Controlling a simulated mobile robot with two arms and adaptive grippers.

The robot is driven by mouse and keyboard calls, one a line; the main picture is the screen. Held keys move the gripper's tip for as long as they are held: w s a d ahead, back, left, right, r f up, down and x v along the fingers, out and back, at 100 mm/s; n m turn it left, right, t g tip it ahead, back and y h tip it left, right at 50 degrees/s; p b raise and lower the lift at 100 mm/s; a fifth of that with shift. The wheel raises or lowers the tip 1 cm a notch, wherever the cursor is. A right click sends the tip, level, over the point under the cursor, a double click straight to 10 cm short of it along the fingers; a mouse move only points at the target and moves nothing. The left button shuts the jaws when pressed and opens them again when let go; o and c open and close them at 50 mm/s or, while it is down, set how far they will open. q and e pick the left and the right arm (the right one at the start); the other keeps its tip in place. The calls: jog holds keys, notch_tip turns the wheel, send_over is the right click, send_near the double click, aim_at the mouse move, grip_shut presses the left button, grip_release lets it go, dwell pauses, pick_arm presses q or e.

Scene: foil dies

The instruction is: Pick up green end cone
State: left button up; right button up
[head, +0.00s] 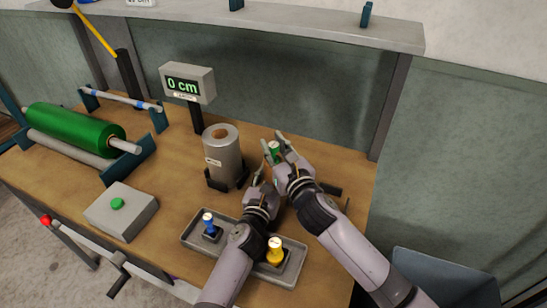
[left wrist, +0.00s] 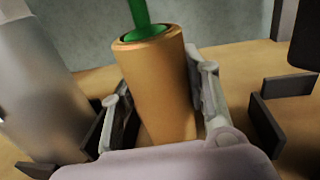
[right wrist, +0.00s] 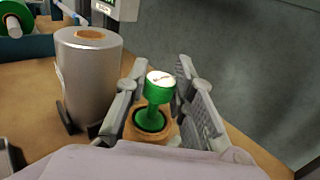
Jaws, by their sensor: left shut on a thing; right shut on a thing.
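The green end cone (head: 274,147) stands upright with its stem in the open top of a brown tube (left wrist: 158,90). The right wrist view shows its pale-topped green head (right wrist: 158,88) between my right fingers. My right gripper (head: 279,146) is shut on the cone. My left gripper (head: 262,180) is lower and shut around the tube, with one finger on each side in the left wrist view. The tube is mostly hidden by my grippers in the head view.
A silver foil roll (head: 222,155) stands just left of my grippers. A grey tray (head: 189,238) in front holds a blue cone (head: 208,222) and a yellow cone (head: 275,250). A button box (head: 121,211), a green roller (head: 75,132) and a "0 cm" display (head: 187,84) stand further left.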

grip_shut()
pick_arm(q)
jog(key=shift+f, duration=0.1)
pick_arm(e)
notch_tip(320, 180, up, 10)
jog(key=shift+r, duration=0.1)
pick_arm(q)
jog(key=o, duration=1.2)
jog(key=shift+o, duration=0.2)
jog(key=shift+s, duration=0.1)
